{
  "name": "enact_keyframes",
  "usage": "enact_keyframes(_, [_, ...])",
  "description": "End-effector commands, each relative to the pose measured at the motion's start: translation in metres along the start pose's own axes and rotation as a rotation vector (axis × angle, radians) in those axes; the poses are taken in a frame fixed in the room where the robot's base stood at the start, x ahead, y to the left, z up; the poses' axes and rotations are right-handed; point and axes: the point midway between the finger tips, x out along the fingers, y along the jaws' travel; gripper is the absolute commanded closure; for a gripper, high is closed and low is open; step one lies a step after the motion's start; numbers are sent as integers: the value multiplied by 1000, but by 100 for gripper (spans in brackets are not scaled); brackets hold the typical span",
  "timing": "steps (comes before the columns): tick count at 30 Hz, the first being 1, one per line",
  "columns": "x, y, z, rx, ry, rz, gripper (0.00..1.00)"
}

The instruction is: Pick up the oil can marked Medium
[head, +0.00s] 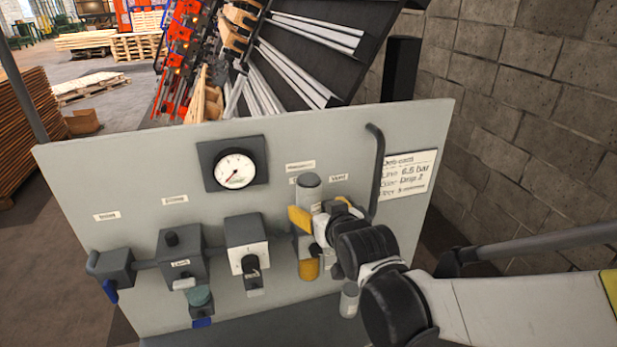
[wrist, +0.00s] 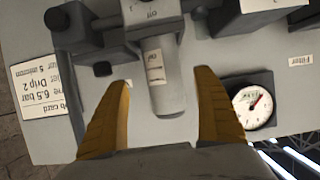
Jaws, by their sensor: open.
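My gripper (head: 320,211) is open in front of the grey panel, its yellow fingers spread. In the wrist view, which is upside down, the gripper (wrist: 164,78) has one finger on each side of a grey cylinder (wrist: 165,88). The fingers stand apart from it with visible gaps. The cylinder has a pale label, too blurred to read surely. In the head view the cylinder (head: 310,182) rises behind the fingers, its lower part hidden. A small grey can-like object (head: 349,300) stands low, partly hidden by my arm. I cannot read the word Medium on anything.
The panel (head: 130,170) carries a round gauge (head: 235,171), a row of valve blocks (head: 180,255), a yellow-bottomed bowl (head: 308,268), a dark vertical handle (head: 377,175) and a job card (head: 408,175). A block wall (head: 520,110) stands at right. Open floor lies at left.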

Motion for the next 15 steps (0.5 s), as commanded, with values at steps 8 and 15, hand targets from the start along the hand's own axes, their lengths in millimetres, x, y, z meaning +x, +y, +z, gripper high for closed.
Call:
enact_keyframes(8, [34, -6, -1, -1, 0, 0, 21])
enact_keyframes(15, [54, -6, -1, 0, -1, 0, 21])
